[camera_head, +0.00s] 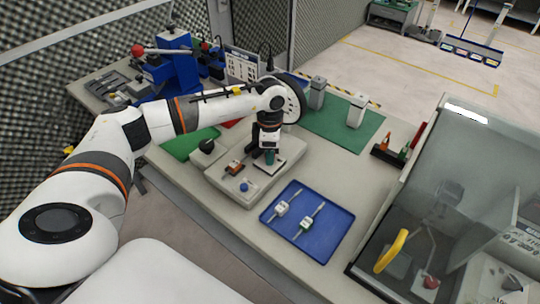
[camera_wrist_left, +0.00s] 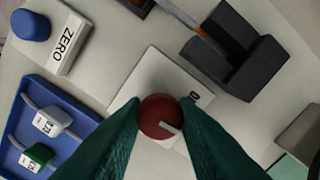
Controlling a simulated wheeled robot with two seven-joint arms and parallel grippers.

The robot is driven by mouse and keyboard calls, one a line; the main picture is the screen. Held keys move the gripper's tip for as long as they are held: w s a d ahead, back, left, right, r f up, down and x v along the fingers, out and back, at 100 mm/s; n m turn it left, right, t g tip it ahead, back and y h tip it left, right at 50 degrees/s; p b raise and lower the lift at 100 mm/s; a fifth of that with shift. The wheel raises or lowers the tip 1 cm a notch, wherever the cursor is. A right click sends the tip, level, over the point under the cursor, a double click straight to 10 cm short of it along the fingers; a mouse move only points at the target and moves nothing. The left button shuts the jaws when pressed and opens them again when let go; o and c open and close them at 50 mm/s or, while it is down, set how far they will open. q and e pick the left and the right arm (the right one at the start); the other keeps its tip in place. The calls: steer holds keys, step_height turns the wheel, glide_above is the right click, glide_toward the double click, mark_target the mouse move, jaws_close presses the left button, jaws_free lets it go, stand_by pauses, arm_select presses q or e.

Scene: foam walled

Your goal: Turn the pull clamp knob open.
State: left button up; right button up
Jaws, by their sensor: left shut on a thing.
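A dark red round knob (camera_wrist_left: 158,112) with a pale pointer line sits on a white square plate (camera_wrist_left: 142,84) in the left wrist view. The line points toward the lower right of that picture. My left gripper (camera_wrist_left: 163,118) has its dark green fingers on either side of the knob and is shut on it. In the head view the left gripper (camera_head: 268,157) points down at the white plate (camera_head: 279,167) on the grey fixture base (camera_head: 254,193). The fingers hide the knob there. Part of a dark marking shows on the plate. My right gripper is in neither view.
A black U-shaped block (camera_wrist_left: 240,55) stands close to the plate. A blue button (camera_head: 244,187) and a ZERO label (camera_wrist_left: 66,42) are beside it. A blue tray (camera_head: 322,254) with two small tagged pieces lies nearby. A clear-walled enclosure (camera_head: 440,150) stands at right.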

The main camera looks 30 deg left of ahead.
arm_select(q)
steer(key=n+b, duration=0.1)
steer(key=n, duration=0.3)
steer(key=shift+n, duration=0.3)
steer(key=shift+n+b, duration=0.6)
steer(key=shift+n, duration=1)
steer(key=shift+w+n, duration=0.1)
steer(key=shift+n, duration=0.2)
steer(key=o, duration=1)
steer(key=shift+r, duration=0.1)
step_height(320, 180, up, 12)
steer(key=shift+f+b, duration=0.1)
steer(key=shift+b, duration=1.15)
